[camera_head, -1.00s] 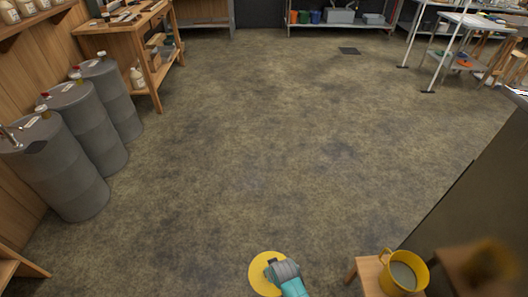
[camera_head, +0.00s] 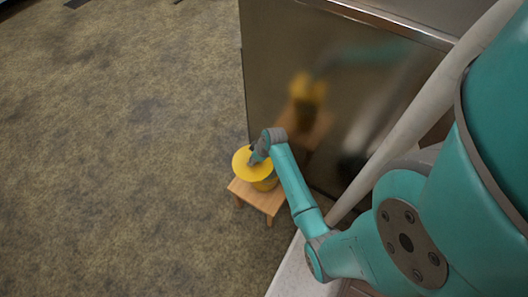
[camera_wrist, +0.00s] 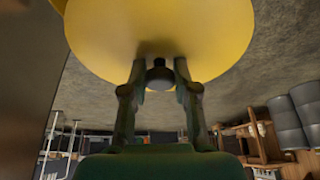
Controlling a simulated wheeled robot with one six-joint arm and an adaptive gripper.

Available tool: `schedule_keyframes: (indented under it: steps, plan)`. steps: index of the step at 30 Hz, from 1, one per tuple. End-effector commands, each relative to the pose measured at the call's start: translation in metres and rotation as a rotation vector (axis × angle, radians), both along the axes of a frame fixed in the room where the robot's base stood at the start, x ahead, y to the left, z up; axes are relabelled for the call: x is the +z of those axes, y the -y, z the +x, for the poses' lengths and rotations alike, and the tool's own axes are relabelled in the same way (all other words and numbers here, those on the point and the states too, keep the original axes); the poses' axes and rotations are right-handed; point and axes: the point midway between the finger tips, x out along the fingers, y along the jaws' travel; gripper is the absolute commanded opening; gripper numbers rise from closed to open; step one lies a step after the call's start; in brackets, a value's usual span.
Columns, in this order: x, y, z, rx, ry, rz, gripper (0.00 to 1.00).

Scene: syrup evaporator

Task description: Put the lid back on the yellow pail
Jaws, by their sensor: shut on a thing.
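The yellow lid (camera_head: 243,164) is a round disc with a dark knob (camera_wrist: 160,74). My gripper (camera_head: 256,156) is shut on the knob, one finger on each side of it, and the lid looks roughly level. The yellow pail (camera_head: 267,184) stands on a small wooden stool, mostly hidden under the lid. In the head view the lid sits up and left of the pail's visible wall. I cannot tell whether it touches the rim. In the wrist view the lid (camera_wrist: 160,25) fills the top and the pail cannot be made out.
The wooden stool (camera_head: 238,188) stands beside a shiny metal cabinet (camera_head: 350,90), which mirrors the pail and arm. Open floor (camera_head: 110,170) lies to the left. Grey drums (camera_wrist: 302,108) and a wooden bench show at the right of the wrist view.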

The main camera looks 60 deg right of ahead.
Motion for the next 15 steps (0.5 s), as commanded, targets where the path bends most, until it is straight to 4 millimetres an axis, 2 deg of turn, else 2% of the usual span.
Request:
schedule_keyframes:
  steps: [1,6,15]
  plan:
    - [0.004,0.015,-0.008,-0.003,0.002,-0.001,0.00]
    - [0.012,0.038,-0.026,0.015,0.000,0.000,0.00]
    - [0.005,0.043,-0.030,0.023,0.000,0.001,0.00]
